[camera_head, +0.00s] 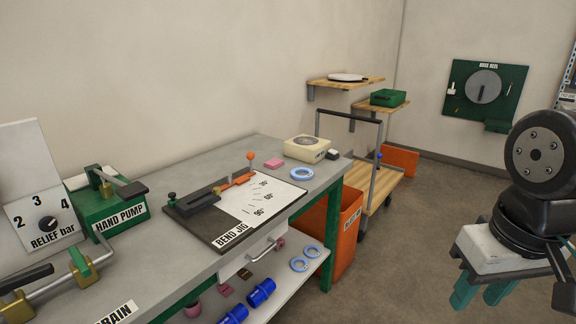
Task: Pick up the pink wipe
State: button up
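The pink wipe (274,163) looks like a small flat pink block. My gripper (482,294) is at the right edge of the view, far from the wipe and out beyond the bench over the floor. Its two green fingers point down with a gap between them, and nothing shows in the gap. Part of my arm is cut off by the frame.
The bend jig (203,211) lies left of the wipe. A hand pump (108,205) stands at left. An orange bin (347,232) and a wooden cart (381,186) stand beyond the bench's right end.

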aim_at(272, 164)
jog(key=z, duration=0.6)
jog(key=i, duration=1)
jog(key=z, duration=0.5)
jog(key=i, duration=0.9)
jog(key=u, duration=0.6)
jog(key=i, duration=0.65)
jog(key=u, duration=1.1)
jog(key=i, duration=0.45)
jog(key=u, duration=0.45)
